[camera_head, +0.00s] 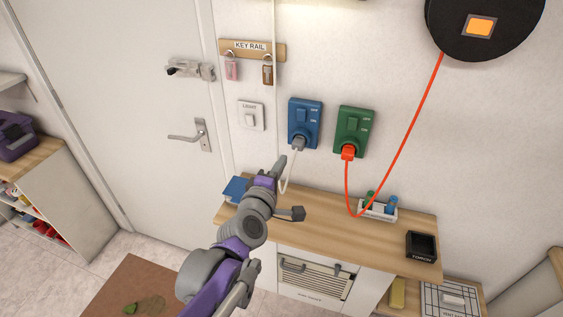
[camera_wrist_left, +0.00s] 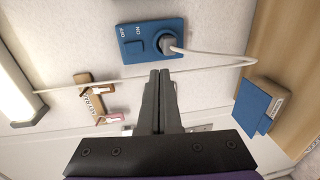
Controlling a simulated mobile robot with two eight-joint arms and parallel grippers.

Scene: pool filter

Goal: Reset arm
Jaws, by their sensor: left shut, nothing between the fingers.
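My left arm (camera_head: 243,228) reaches up from the bottom of the head view over the wooden counter. My left gripper (camera_head: 281,162) is in front of the wall, just below and left of the blue switched socket (camera_head: 303,120). In the left wrist view its two fingers (camera_wrist_left: 160,74) lie together, shut and empty, with the blue socket (camera_wrist_left: 152,38) beyond their tips. A grey plug (camera_head: 298,144) with a pale cable sits in the blue socket. The cable crosses close to the fingers in the picture; I cannot tell whether they touch. My right gripper is not in view.
A green socket (camera_head: 353,127) holds a red plug (camera_head: 347,152) whose red cord hangs over the counter (camera_head: 325,220). A key rail (camera_head: 252,50) is on the wall, left of a hanging cord. A black torch box (camera_head: 422,246) and a tray (camera_head: 378,211) stand on the counter.

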